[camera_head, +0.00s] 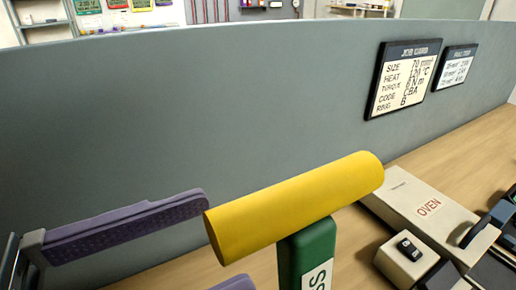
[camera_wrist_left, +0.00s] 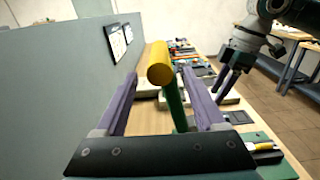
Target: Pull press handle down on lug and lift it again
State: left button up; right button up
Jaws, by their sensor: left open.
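The press handle is a thick yellow bar (camera_head: 295,205) on a green lever (camera_head: 307,255), tilted up to the right in the head view. In the left wrist view its round end (camera_wrist_left: 159,75) faces me between the purple fingers. My left gripper (camera_head: 228,242) is open at the handle's left end; it also shows in the left wrist view (camera_wrist_left: 160,75). I see no contact with the bar, and cannot tell whether the tips reach past its end. My right gripper (camera_wrist_left: 229,84) hangs over the bench at the right, its finger gap unclear. I cannot make out the lug.
A grey partition (camera_head: 180,120) stands close behind, with a job card (camera_head: 403,82) and a smaller card (camera_head: 455,70) on it. A white oven box (camera_head: 420,205) sits on the wooden bench right of the handle. Several tools and parts lie farther along the bench.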

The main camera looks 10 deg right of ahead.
aim_at(286, 208)
pick_arm(q)
jog(key=p+x, duration=0.1)
jog(key=x, duration=0.2)
jog(key=p+x, duration=0.1)
jog(key=x, duration=0.2)
jog(key=shift+r, duration=0.25)
jog(key=shift+w+d+f, duration=0.15)
jog(key=shift+w+d, duration=0.05)
jog(key=shift+d, duration=0.45)
grip_shut()
dwell(0.5)
